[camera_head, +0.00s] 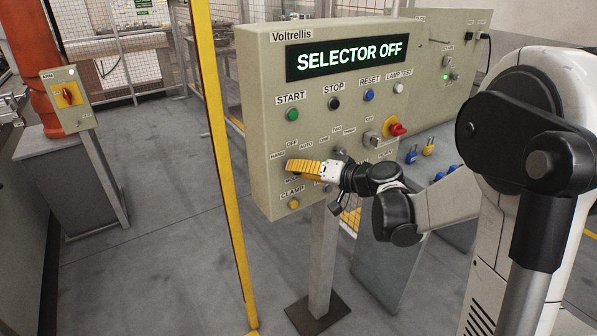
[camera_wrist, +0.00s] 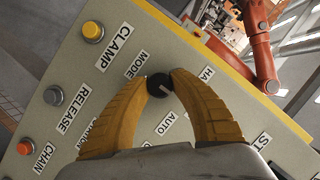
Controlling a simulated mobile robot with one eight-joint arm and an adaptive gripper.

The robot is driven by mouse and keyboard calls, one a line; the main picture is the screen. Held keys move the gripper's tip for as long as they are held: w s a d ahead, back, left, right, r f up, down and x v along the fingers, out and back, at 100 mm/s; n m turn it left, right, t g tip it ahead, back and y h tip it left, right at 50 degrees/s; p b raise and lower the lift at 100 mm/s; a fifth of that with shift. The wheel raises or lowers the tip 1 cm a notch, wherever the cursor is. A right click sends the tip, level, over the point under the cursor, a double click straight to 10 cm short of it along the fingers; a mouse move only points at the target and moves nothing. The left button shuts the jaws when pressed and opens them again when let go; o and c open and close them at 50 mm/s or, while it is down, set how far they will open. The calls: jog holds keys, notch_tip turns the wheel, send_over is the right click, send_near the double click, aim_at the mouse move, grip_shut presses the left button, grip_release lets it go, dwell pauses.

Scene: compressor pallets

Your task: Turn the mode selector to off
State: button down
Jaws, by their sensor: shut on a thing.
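The control panel (camera_head: 252,120) is a beige box on a post, and its display (camera_head: 348,57) reads "SELECTOR OFF". The mode selector (camera_wrist: 159,86) is a black round knob beside the MODE label in the wrist view, with HAND and AUTO labels around it. My gripper (camera_wrist: 160,85) has yellow fingers, one on each side of this knob, with the tips shut on it. In the head view my gripper (camera_head: 303,168) lies across the panel's lower left and hides the knob.
START (camera_head: 292,115), STOP (camera_head: 334,103) and RESET (camera_head: 369,95) buttons sit above my gripper. The yellow CLAMP button (camera_head: 294,204) is just below it. A yellow post (camera_head: 222,160) stands left of the panel.

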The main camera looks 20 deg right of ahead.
dwell(0.4)
jog(key=c, duration=1.1)
grip_release()
jog(key=v, duration=1.2)
jog(key=shift+s+f, duration=0.1)
